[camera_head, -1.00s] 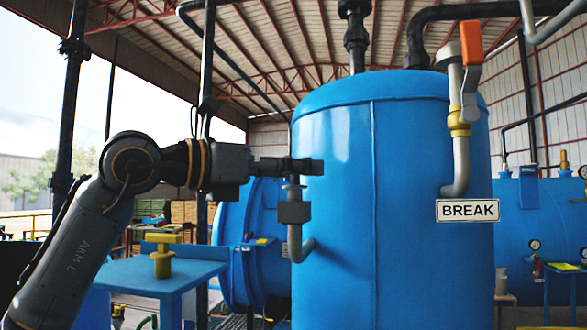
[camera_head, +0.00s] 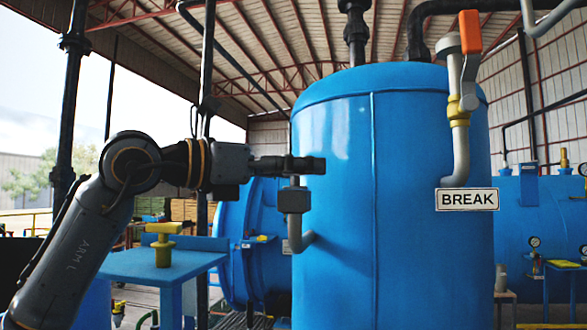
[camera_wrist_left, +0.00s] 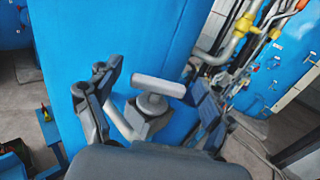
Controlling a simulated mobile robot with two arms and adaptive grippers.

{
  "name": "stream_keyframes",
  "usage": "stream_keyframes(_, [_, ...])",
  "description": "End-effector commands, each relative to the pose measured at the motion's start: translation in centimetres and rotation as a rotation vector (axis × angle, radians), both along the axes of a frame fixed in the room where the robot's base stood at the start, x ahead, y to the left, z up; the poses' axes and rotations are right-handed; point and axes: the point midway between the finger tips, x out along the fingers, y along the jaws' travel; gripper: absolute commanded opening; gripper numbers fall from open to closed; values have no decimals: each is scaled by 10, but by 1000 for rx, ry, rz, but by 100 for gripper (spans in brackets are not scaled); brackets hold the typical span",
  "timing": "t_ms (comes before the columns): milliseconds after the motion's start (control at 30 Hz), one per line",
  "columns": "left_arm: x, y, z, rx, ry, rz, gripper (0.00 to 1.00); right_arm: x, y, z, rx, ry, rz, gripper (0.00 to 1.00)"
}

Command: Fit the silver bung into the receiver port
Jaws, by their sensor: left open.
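The silver bung (camera_wrist_left: 158,87) has a pale bar-like head on a short stem. In the left wrist view it stands above a grey collar on a pipe (camera_wrist_left: 146,117). I cannot tell how deep its stem goes. In the head view this grey block (camera_head: 294,199) tops an elbow pipe at the blue tank's left side; the bung's head is hidden behind my gripper there. My left gripper (camera_head: 318,165) is level over the block. Its open fingers (camera_wrist_left: 153,88) lie either side of the bung's head, with gaps on both sides. My right gripper is not in view.
The big blue tank (camera_head: 400,230) is close beside the gripper. A blue table (camera_head: 140,264) at the left carries a yellow T-shaped piece (camera_head: 163,242).

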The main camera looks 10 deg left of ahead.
Motion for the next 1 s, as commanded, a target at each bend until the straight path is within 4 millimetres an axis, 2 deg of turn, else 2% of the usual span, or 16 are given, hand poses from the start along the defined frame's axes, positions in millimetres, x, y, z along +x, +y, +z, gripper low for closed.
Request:
stream_keyframes(233, [-12, 14, 0, 1, -2, 3, 81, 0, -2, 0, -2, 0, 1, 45])
stream_keyframes(500, [-52, 54, 0, 1, -2, 4, 81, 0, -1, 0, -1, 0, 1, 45])
stream_keyframes(700, [-75, 77, 0, -1, -1, 2, 81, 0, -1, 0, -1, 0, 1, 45])
stream_keyframes(1000, [-85, 86, 0, 1, 1, 0, 81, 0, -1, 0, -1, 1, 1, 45])
